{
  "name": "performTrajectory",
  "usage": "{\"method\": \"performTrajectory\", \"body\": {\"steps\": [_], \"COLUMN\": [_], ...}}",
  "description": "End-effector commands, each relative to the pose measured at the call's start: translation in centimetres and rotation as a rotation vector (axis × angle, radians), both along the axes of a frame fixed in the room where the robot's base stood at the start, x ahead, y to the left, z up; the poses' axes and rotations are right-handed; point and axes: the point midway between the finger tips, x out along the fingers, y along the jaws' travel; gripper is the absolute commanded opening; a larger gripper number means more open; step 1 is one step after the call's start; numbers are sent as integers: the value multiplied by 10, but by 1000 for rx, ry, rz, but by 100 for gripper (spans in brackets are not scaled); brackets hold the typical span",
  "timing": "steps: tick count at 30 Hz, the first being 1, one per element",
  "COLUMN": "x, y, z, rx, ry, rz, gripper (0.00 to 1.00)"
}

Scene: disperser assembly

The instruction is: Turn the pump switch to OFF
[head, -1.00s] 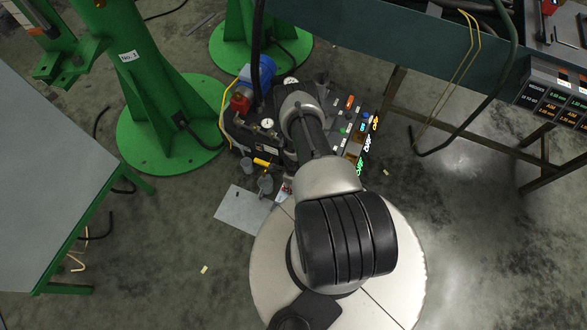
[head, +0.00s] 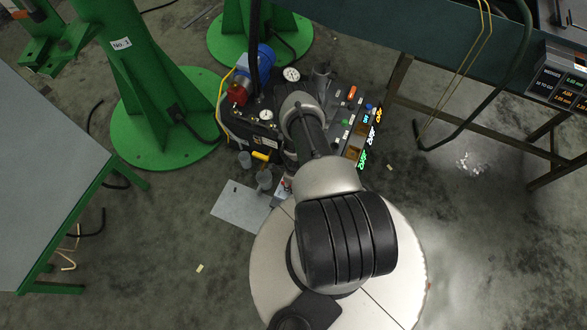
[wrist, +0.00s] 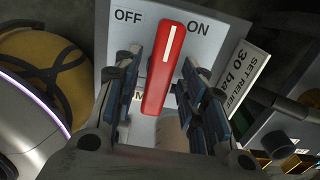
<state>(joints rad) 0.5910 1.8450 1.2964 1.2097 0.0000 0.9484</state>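In the wrist view, the pump switch is a red lever (wrist: 165,70) with a white line, on a pale plate (wrist: 218,22). OFF is printed left of its top and ON right of it. The lever leans slightly right, its top close to ON. My gripper (wrist: 161,62) is open, with one finger on each side of the lever. A gap shows on both sides, wider at the right finger. In the head view my own arm hides the gripper and the switch.
The pump unit, with a pressure gauge (head: 266,114), a blue motor (head: 265,62) and lit displays (head: 372,135), stands ahead of my base. Green pedestals (head: 165,120) stand left of and behind it. A grey table (head: 45,160) is at left, a bench (head: 400,35) at upper right.

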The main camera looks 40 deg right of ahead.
Motion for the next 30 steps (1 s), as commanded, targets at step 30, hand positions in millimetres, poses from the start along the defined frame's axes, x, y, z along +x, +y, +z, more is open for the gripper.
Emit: {"method": "performTrajectory", "body": {"steps": [30], "x": [0], "y": [0], "z": [0], "rx": [0], "ry": [0], "rz": [114], "gripper": [0]}}
